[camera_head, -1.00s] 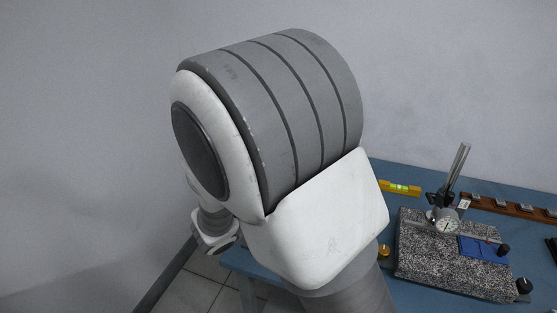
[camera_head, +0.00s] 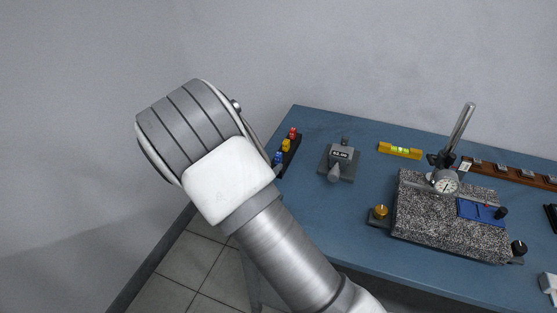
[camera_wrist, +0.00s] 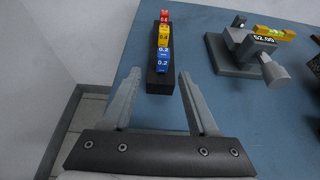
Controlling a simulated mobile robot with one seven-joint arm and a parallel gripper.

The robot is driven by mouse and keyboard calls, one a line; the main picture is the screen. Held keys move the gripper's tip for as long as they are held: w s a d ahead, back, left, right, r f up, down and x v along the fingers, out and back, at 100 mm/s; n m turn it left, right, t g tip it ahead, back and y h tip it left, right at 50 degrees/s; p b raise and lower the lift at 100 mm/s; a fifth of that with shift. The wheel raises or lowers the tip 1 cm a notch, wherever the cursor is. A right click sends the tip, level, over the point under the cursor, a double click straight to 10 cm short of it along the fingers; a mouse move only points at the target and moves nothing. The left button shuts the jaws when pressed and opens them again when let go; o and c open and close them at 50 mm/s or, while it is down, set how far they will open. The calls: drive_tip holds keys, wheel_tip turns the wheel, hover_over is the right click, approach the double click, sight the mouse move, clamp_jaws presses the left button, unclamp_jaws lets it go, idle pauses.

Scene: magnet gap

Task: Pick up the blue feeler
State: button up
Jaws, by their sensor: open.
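The blue feeler (camera_wrist: 163,61) stands in a dark rack (camera_wrist: 160,82), at the end nearest my gripper in the wrist view, and is marked 0.2. A yellow feeler (camera_wrist: 164,36) and a red feeler (camera_wrist: 164,17) stand behind it in the same row. In the head view the blue feeler (camera_head: 277,158) is at the near end of the rack, close beside my arm. My gripper (camera_wrist: 156,75) is open and empty, its two fingers spread on either side of the rack's near end in the picture. In the head view the arm hides the fingers.
A grey device with a display (camera_head: 341,161) stands right of the rack. Further right are a yellow spirit level (camera_head: 400,150) and a speckled stone block (camera_head: 432,222) carrying a dial gauge (camera_head: 445,182). Bare blue tabletop (camera_head: 310,225) lies in front of the device.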

sight(277, 159)
drive_tip(key=x, duration=0.6)
drive_tip(key=shift+w+d, duration=0.15)
drive_tip(key=shift+d, duration=0.15)
drive_tip(key=shift+r, duration=0.1)
clamp_jaws()
